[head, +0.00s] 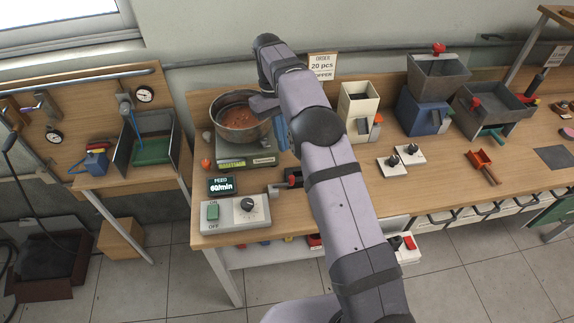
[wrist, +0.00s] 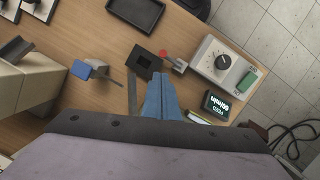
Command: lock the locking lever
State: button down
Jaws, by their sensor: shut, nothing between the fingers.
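A small lever with a red knob (wrist: 162,53) and a grey base (wrist: 178,65) sits beside a black block with a square recess (wrist: 143,61) in the wrist view. In the head view the red knob (head: 291,181) shows just left of my arm, by the grey bar (head: 273,190). I take this as the locking lever; its lock state cannot be told. My gripper (wrist: 160,78) has blue fingers, shut and empty. In the wrist view their tips appear just below the black block and red knob, apparently above the table. My arm hides part of this area in the head view.
The feed control box (head: 236,213) with a dial and green switch stands at the bench's front left, beside the FEED display (head: 221,186). A scale (head: 247,153) bears a metal bowl (head: 241,117) behind. A blue-capped part (wrist: 81,70) stands left of the black block.

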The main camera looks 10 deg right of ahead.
aim_at(292, 179)
jog(key=shift+p+x, duration=1.25)
jog(key=shift+x, duration=3.3)
jog(key=shift+s+d+m, duration=0.2)
jog(key=shift+s+m, duration=0.15)
jog(key=shift+m, duration=0.35)
jog(key=m, duration=0.1)
jog(key=s+m, duration=0.1)
jog(key=shift+s+d+m+y+b, duration=0.1)
jog(key=shift+d+m+y+b, duration=0.2)
jog(key=shift+y, duration=0.1)
jog(key=s+m, duration=0.1)
jog(key=m, duration=0.1)
jog(key=shift+s+m+y, duration=0.15)
jog(key=shift+m+y, duration=0.15)
jog(key=s+m, duration=0.1)
jog(key=m, duration=0.1)
jog(key=shift+s+a+m+y, duration=0.1)
jog(key=shift+s+m+y, duration=0.05)
jog(key=shift+m+y, duration=0.25)
jog(key=m, duration=0.1)
jog(key=s+m, duration=0.1)
jog(key=shift+s+a+m, duration=0.1)
jog(key=shift+a+m, duration=0.15)
jog(key=shift+m, duration=0.05)
jog(key=shift+w+a, duration=0.15)
jog(key=shift+w, duration=0.15)
jog(key=shift+w+a, duration=0.3)
jog(key=shift+w, duration=0.15)
